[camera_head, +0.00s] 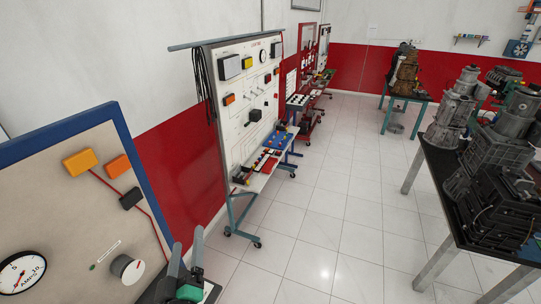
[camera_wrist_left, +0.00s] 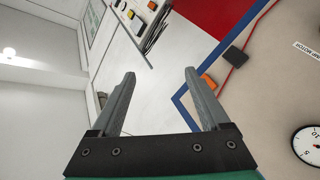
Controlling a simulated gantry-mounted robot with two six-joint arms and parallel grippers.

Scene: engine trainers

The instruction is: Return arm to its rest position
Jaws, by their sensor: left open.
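My left gripper (camera_head: 186,250) shows at the bottom of the head view, in front of the lower right corner of the near trainer board (camera_head: 60,215). Its two grey fingers point up and stand apart, with nothing between them. In the left wrist view the left gripper (camera_wrist_left: 158,85) is open and empty, and the near board (camera_wrist_left: 265,110) lies beyond its right finger. My right gripper is not in view.
The near board carries a dial gauge (camera_head: 22,271), an orange block (camera_head: 80,161) and a knob (camera_head: 127,267). A wheeled trainer panel (camera_head: 240,110) stands behind it. A table (camera_head: 437,188) with engines is at the right. Tiled floor (camera_head: 330,210) lies clear between them.

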